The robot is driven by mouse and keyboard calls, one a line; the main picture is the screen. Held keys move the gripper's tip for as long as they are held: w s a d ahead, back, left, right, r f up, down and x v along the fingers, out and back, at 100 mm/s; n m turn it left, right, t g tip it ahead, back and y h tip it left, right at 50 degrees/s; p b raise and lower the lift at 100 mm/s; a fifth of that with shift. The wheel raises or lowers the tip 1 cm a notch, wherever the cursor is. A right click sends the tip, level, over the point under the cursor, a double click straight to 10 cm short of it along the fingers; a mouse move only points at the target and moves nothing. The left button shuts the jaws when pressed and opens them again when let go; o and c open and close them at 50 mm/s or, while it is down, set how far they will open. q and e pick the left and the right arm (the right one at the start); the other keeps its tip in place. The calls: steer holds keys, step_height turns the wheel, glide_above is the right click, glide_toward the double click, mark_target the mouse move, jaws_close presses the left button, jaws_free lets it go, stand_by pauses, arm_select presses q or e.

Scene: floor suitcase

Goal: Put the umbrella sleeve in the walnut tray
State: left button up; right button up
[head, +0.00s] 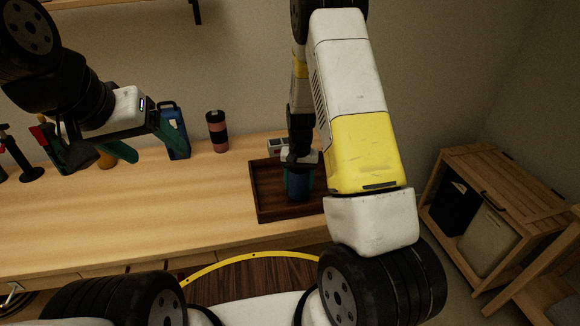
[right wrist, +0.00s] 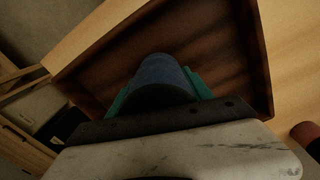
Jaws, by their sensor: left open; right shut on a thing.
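The umbrella sleeve, a dark blue cylinder (head: 298,187), is within the outline of the walnut tray (head: 262,216) in the head view. My right gripper (head: 299,168) is shut on it from above. In the right wrist view the sleeve (right wrist: 162,72) sits between the green fingers, with the tray's dark floor and rim (right wrist: 262,60) behind it. I cannot tell whether the sleeve touches the tray floor. My left gripper (head: 103,158) is open and empty above the left part of the counter.
Dark items stand at the far left. A wooden cabinet with bins (head: 490,215) is at the right. The front counter is clear.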

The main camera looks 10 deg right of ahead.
steer(key=shift+f, duration=0.15)
steer(key=o, duration=1.4)
steer(key=shift+c, duration=0.2)
steer(key=s+r+t, duration=0.1)
steer(key=s+r, duration=0.2)
steer(key=r, duration=1.7)
steer(key=s+a+r+n+t+y, duration=0.1)
steer(key=s+r+n+t, duration=0.1)
steer(key=s+r, duration=0.5)
steer(key=s+a+r+n+t+y, duration=0.1)
steer(key=s+r+t, duration=0.2)
steer(key=s+r, duration=0.5)
steer(key=s, duration=0.6)
steer(key=shift+a+n, duration=0.2)
steer(key=shift+n, duration=0.2)
steer(key=shift+s, duration=0.1)
